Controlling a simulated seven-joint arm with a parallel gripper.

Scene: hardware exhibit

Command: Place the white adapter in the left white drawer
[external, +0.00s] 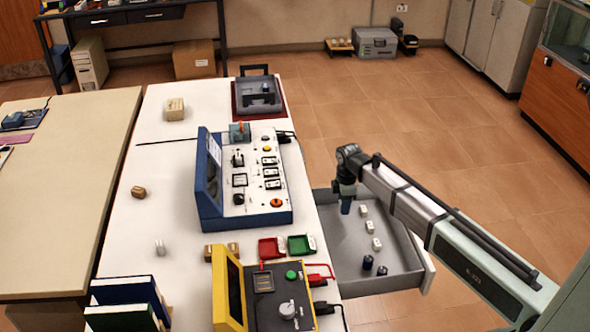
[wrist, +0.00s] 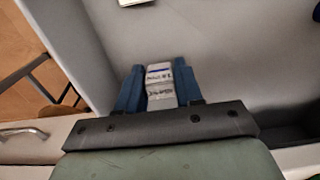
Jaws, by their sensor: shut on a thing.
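The white adapter (wrist: 160,86) is between the two blue fingers of my gripper (wrist: 159,88) in the wrist view, with printed labels facing the camera. In the external view my gripper (external: 347,207) points down over the far part of the open white drawer (external: 345,262), which sticks out from the right side of the white table. The adapter cannot be made out in the external view. In the wrist view the drawer's pale floor (wrist: 230,60) lies beneath the fingers. I cannot tell whether the adapter touches the floor.
Inside the drawer stand several small white blocks (external: 370,227) and dark blue cylinders (external: 368,262). A blue control panel (external: 245,180), a yellow panel (external: 265,290), and red (external: 271,248) and green (external: 301,245) trays stand on the table. The drawer's walls rise around the gripper.

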